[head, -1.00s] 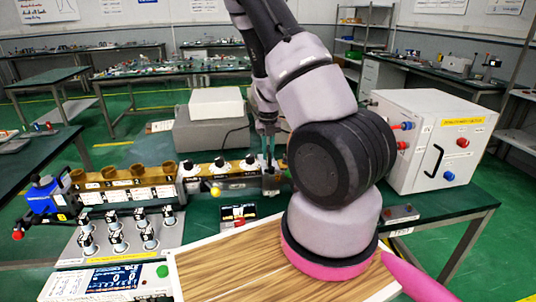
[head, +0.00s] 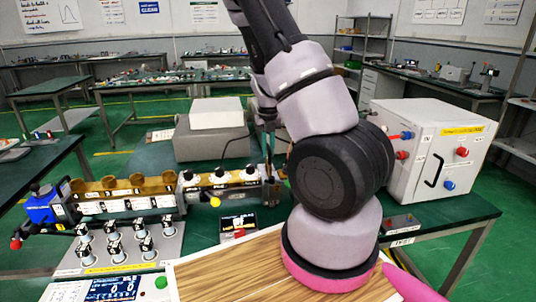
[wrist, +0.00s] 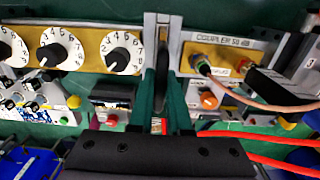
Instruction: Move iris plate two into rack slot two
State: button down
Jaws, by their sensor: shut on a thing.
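My gripper (head: 268,150) reaches down at the right end of the instrument row in the head view. In the wrist view its two dark green fingers (wrist: 162,100) are shut on a thin dark plate (wrist: 162,62), which I take to be the iris plate; its number is not readable. The plate stands on edge between grey upright brackets (wrist: 150,35), between the dial unit and the coupler. I cannot tell whether it is still seated there. The fingers hide its lower part. I cannot pick out rack slot two with certainty.
A dial unit (head: 222,180) stands left of my gripper, a coupler block (wrist: 228,62) right. An orange cable (wrist: 250,104) runs close by. A panel with several upright fittings (head: 128,246) stands front left, a white cabinet (head: 430,125) right. The wooden board (head: 225,272) has bare room.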

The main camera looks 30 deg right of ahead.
jog(key=shift+r, duration=3.1)
